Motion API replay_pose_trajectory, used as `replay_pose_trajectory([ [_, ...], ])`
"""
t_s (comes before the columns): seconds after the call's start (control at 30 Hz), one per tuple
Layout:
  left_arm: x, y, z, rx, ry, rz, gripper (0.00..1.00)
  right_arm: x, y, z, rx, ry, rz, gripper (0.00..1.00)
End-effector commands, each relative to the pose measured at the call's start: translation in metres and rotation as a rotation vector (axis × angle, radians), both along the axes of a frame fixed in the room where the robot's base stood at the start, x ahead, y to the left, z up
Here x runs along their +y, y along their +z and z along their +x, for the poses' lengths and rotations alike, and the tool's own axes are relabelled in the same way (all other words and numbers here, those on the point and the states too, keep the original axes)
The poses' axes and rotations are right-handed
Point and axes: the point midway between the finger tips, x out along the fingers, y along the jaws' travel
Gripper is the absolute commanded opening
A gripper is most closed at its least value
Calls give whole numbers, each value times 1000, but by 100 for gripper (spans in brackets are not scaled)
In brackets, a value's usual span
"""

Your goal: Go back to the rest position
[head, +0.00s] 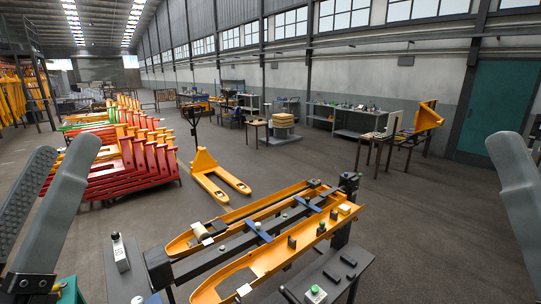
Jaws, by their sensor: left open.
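My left gripper (66,150) is at the left edge of the head view. Its two grey fingers point up and stand apart, with nothing between them. One grey finger of my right gripper (516,190) shows at the right edge; its other finger is out of the picture. A yellow fork frame (285,255) lies on a dark fixture in the lower middle, with blue clamps (258,231) across it. Both grippers appear clear of the frame in this view.
A small grey table with a green push button (315,294) stands at the lower right of the fixture. A yellow pallet truck (208,172) stands behind it. Red and yellow fork frames (125,165) are stacked at left. Workbenches (345,118) line the far wall. Open floor (415,205) lies at right.

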Motion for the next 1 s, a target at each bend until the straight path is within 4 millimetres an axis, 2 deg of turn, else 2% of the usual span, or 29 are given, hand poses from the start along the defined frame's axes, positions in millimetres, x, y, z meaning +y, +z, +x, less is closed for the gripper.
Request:
replay_pose_trajectory([
  [0.03,1,14,-31,-85,64,62,72,0,0,0,0,0,0,50],
  [0.07,2,19,-43,-121,127,123,72,0,0,0,0,0,0,50],
  [0.1,2,17,-38,-115,207,206,72,0,0,0,0,0,0,50],
  [0.2,2,75,-37,-114,227,226,72,0,58,0,1,0,0,50],
  [0.3,2,112,-36,-112,227,226,72,0,96,-1,-2,0,0,50],
  [0.4,2,142,-36,-111,226,225,72,0,126,0,-1,0,0,50],
  [0.47,2,154,-36,-111,226,225,72,0,137,0,-1,0,0,50],
  [0.57,2,161,-36,-110,225,225,72,0,145,0,0,0,0,50],
  [1.0,2,157,-36,-110,225,225,72,0,141,0,1,0,0,50],
])
